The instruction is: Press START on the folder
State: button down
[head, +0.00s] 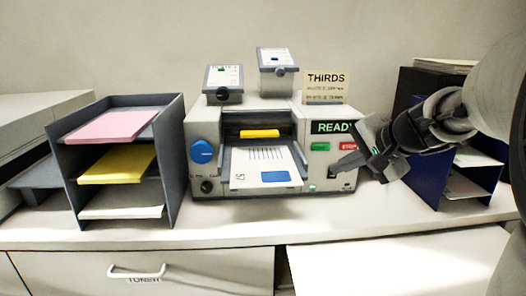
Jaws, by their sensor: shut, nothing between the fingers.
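The folder (207,122) is a grey and white machine in the middle of the counter. Its display (331,127) shows green letters reading "READ", with the rest cut off from view by my arm. Below the display are a green button (320,146), its label too small to read, and a red STOP button (348,147). My gripper (335,171) is shut and empty, at the right front of the folder, just below the two buttons. I cannot tell whether it touches the panel. Paper with several lines lies on the folder's front tray (267,182).
A tray rack (171,187) with pink, yellow and white paper stands at left. A dark blue rack (427,185) stands at right behind my arm. A THIRDS sign (326,87) and two small devices sit atop the folder. The counter's front strip (230,232) is clear.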

aim_at(320, 147)
jog(key=shift+w+a, duration=0.1)
jog(key=shift+a, duration=0.05)
jog(key=w+p, duration=0.3)
jog(key=w, duration=0.5)
jog(key=shift+w+p, duration=0.3)
jog(key=shift+w, duration=0.1)
jog(key=shift+w, duration=0.15)
dwell(1.9)
jog(key=shift+w, duration=0.3)
